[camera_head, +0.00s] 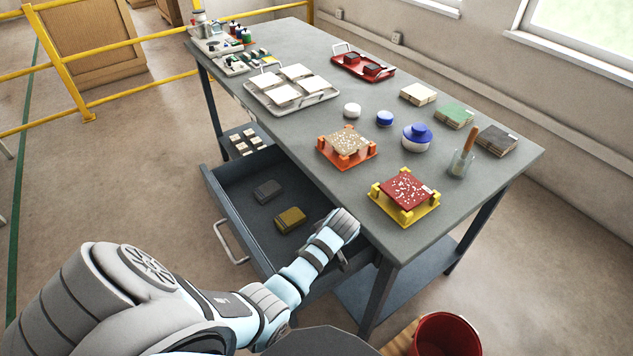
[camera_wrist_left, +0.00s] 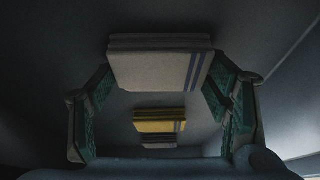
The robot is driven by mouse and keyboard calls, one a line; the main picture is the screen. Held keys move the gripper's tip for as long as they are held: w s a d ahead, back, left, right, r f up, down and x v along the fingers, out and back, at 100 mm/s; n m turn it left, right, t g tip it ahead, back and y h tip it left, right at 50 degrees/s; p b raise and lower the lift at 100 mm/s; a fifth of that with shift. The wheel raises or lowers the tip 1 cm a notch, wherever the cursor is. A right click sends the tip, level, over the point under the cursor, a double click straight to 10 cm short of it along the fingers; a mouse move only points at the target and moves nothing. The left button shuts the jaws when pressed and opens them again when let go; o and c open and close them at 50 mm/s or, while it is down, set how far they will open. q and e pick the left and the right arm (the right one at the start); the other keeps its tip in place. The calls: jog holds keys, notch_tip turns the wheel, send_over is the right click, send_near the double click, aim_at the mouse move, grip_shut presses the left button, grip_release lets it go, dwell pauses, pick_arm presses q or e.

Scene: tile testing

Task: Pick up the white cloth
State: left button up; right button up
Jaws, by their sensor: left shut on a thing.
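The white cloth (camera_wrist_left: 158,70), folded with blue stripes near one end, is in the left wrist view. My left gripper (camera_wrist_left: 162,88) has its green-padded fingers on both sides of the cloth and is shut on it. In the head view my left arm reaches over the near end of the open drawer (camera_head: 232,212), and its wrist hides the white cloth and the fingers. A yellow cloth (camera_head: 290,219) and a grey cloth (camera_head: 267,190) lie in the drawer; the yellow one also shows in the left wrist view (camera_wrist_left: 160,126). My right gripper is not in view.
The workbench (camera_head: 300,135) above the drawer holds an orange stand (camera_head: 345,160), a yellow stand (camera_head: 405,217), a blue-lidded jar (camera_head: 416,138) and a tray of white tiles (camera_head: 325,97). A red bucket (camera_head: 447,335) stands on the floor at the bottom right.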

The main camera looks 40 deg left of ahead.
pick_arm(q)
notch_tip(320, 180, up, 20)
jog(key=p, duration=0.5)
jog(key=o, duration=0.4)
jog(key=shift+c, duration=0.2)
jog(key=c, duration=0.4)
